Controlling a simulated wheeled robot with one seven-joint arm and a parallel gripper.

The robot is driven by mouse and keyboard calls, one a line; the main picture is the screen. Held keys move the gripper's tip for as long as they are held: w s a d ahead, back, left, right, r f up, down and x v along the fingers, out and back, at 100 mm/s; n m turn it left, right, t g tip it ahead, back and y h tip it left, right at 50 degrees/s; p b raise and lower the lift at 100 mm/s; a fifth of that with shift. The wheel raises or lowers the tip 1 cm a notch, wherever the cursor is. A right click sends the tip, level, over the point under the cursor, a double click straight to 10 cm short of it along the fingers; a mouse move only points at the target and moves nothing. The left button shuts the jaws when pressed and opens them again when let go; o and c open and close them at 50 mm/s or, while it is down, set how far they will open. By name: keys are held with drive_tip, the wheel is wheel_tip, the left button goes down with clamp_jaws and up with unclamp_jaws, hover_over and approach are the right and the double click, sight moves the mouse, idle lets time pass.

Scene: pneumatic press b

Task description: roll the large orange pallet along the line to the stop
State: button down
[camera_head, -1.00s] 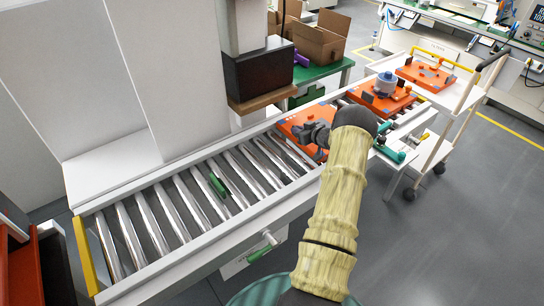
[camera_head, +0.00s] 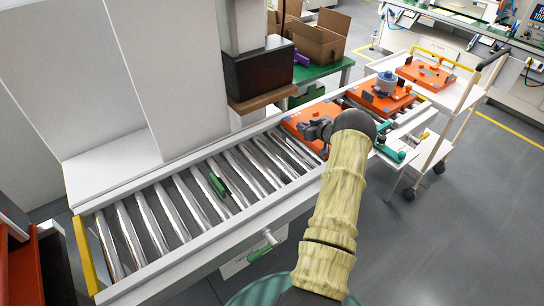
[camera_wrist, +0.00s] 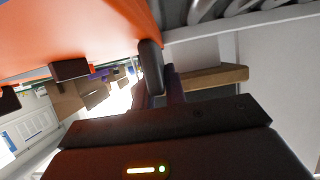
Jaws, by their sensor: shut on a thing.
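The nearest orange pallet (camera_head: 298,117) lies on the roller line (camera_head: 170,202), under the press side, and it has dark blocks on top. My gripper (camera_head: 318,131) is at its front part, shut on it; my wrist partly hides the contact. In the wrist view the pallet (camera_wrist: 75,28) fills the upper left, with a dark finger (camera_wrist: 150,62) against its edge. A second orange pallet (camera_head: 378,97) with a blue-grey round part lies farther right. A yellow end bar (camera_head: 85,255) closes the line's left end.
A green-tipped piece (camera_head: 219,185) lies among the rollers left of the pallet. The rollers between pallet and yellow bar are otherwise bare. A trolley (camera_head: 462,100) with a third orange pallet (camera_head: 425,75) stands at the right end. The black press head (camera_head: 260,70) hangs behind the line.

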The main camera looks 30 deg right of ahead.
drive_tip(key=shift+w+d+b, duration=0.1)
drive_tip(key=shift+d+b, duration=0.8)
drive_tip(key=shift+d, duration=1.55)
drive_tip(key=c, duration=1.4)
unclamp_jaws()
drive_tip(key=shift+o, duration=0.2)
drive_tip(key=shift+f, duration=0.3)
drive_tip(key=shift+s+r, duration=0.4)
drive_tip(key=shift+s, duration=0.15)
drive_tip(key=v, duration=1.6)
drive_tip(key=shift+r, duration=0.25)
